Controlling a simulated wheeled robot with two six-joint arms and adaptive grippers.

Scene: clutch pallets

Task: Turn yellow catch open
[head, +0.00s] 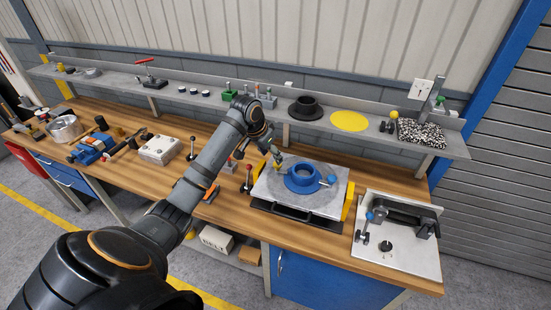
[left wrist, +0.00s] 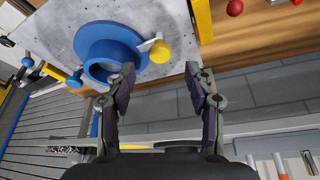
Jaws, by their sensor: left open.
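The yellow catch (left wrist: 160,50) is a round yellow knob on a pale lever at the rim of the blue ring (left wrist: 108,38) in the left wrist view. The ring also shows in the head view (head: 301,178), on a grey pallet plate (head: 335,193). A blue catch (head: 332,180) sits at the ring's right side. My left gripper (head: 277,158) is at the plate's back left. In the left wrist view its open fingers (left wrist: 160,76) point towards the yellow catch, with nothing between them. In the head view I cannot make out the yellow catch. My right gripper is not in view.
A plate with a black handle (head: 405,213) lies to the right on the bench. A shelf (head: 270,118) behind carries a black flanged part (head: 305,107) and a yellow disc (head: 349,121). Levers with knobs (head: 247,178) stand left of the pallet.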

